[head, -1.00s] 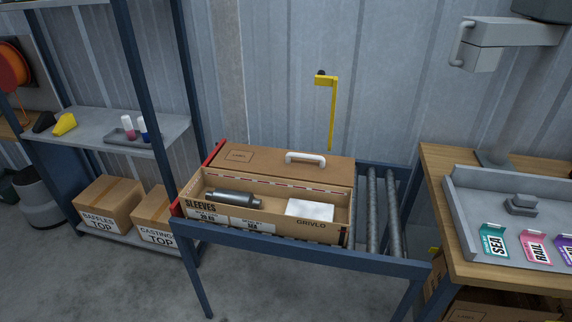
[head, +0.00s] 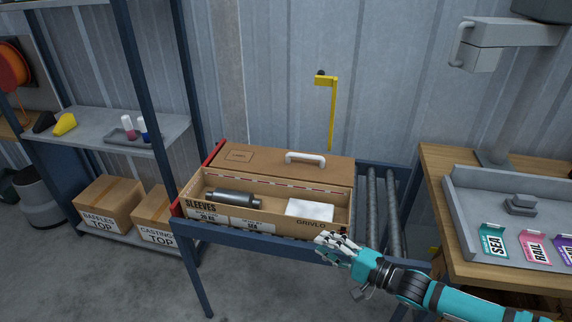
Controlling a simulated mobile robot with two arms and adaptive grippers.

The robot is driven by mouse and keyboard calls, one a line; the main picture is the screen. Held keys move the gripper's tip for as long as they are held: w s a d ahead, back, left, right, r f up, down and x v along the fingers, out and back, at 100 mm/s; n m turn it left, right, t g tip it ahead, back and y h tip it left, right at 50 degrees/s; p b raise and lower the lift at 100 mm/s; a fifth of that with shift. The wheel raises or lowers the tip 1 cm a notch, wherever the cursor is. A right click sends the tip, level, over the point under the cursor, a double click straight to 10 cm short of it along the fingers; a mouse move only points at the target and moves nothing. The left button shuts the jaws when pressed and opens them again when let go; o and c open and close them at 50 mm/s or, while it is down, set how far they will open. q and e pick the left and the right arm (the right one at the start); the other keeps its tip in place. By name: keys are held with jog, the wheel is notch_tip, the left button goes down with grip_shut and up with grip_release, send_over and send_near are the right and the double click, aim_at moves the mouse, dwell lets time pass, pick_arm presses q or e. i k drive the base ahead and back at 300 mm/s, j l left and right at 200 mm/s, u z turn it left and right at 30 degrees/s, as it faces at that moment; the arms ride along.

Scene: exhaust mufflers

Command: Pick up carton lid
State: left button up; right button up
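The carton lid (head: 262,159) is a brown cardboard panel with a white handle (head: 305,158). It lies behind the open top of the carton (head: 270,224); I cannot tell whether it is joined to it. The carton holds a grey muffler (head: 233,198) and a white folded sheet or pad (head: 309,208). My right gripper (head: 324,246) is in front of the carton's lower right front, apart from the lid and handle. Its light fingers look spread, with nothing between them. My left gripper is not in view.
The carton sits on a blue-framed roller conveyor (head: 300,248), with bare rollers (head: 384,210) to its right. A wooden bench (head: 436,168) with a grey tray (head: 462,215) stands at right. A shelf rack (head: 90,124) stands at left. A yellow bracket (head: 332,110) is on the wall behind.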

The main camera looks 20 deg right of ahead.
aim_at(309, 167)
jog(key=i+l, duration=1.1)
jog(key=i, duration=0.2)
